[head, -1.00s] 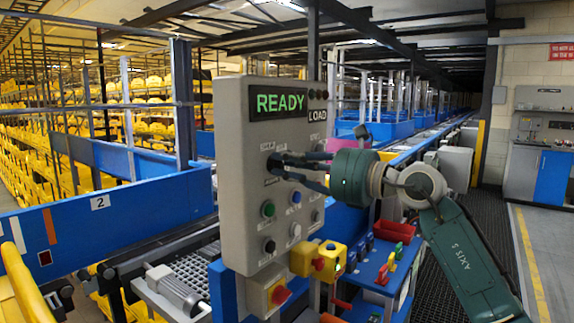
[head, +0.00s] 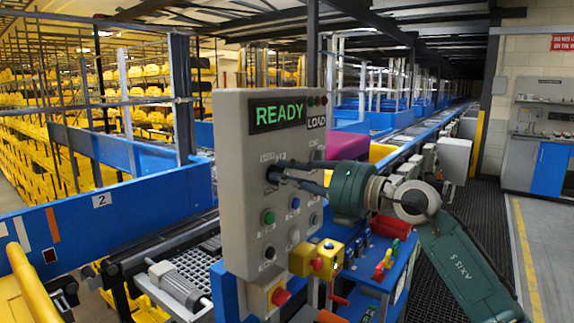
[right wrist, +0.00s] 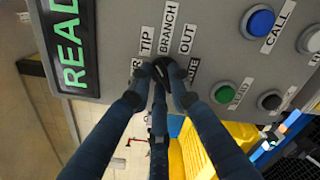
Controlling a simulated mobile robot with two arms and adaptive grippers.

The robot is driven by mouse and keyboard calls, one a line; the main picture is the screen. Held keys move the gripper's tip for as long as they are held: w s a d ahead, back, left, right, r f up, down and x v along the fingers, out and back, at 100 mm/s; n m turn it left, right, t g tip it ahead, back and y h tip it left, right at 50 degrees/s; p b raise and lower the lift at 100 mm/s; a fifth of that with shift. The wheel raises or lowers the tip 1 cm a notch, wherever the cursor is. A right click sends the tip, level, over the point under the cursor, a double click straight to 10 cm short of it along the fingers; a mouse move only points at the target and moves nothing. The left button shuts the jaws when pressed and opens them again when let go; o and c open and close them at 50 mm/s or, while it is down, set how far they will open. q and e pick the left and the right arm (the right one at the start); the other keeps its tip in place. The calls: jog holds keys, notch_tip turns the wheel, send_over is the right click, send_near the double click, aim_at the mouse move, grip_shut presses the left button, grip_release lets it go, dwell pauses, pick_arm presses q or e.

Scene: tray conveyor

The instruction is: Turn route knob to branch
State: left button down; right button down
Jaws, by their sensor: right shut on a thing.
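The grey control panel (head: 239,187) stands upright in the middle of the head view, with a green READY display (head: 278,113) at its top. The dark route knob (right wrist: 164,67) shows in the right wrist view among the labels TIP, BRANCH and OUT. My right gripper (head: 276,173) reaches it from the right, and its fingers are shut on the knob. In the right wrist view the fingertips (right wrist: 162,78) cover most of the knob, so I cannot tell exactly where it points. My left gripper is not in view.
Green (right wrist: 223,92) and blue (right wrist: 258,20) buttons sit close to the fingers on the panel. A yellow box with a red knob (head: 317,264) sticks out below. A blue stand (head: 372,272) with small coloured items is at right. The conveyor runs behind; the floor at far right is clear.

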jog(key=m+p, duration=0.3)
jog(key=shift+w+d+r, duration=0.1)
jog(key=shift+r, duration=0.15)
jog(key=shift+f+m+p, duration=0.25)
jog(key=shift+m+p, duration=1.15)
jog(key=shift+p, duration=0.15)
jog(key=shift+w, duration=0.1)
jog(key=c, duration=1.6)
grip_release()
jog(key=shift+d+f, duration=0.1)
jog(key=shift+d, duration=0.05)
jog(key=v, duration=1.2)
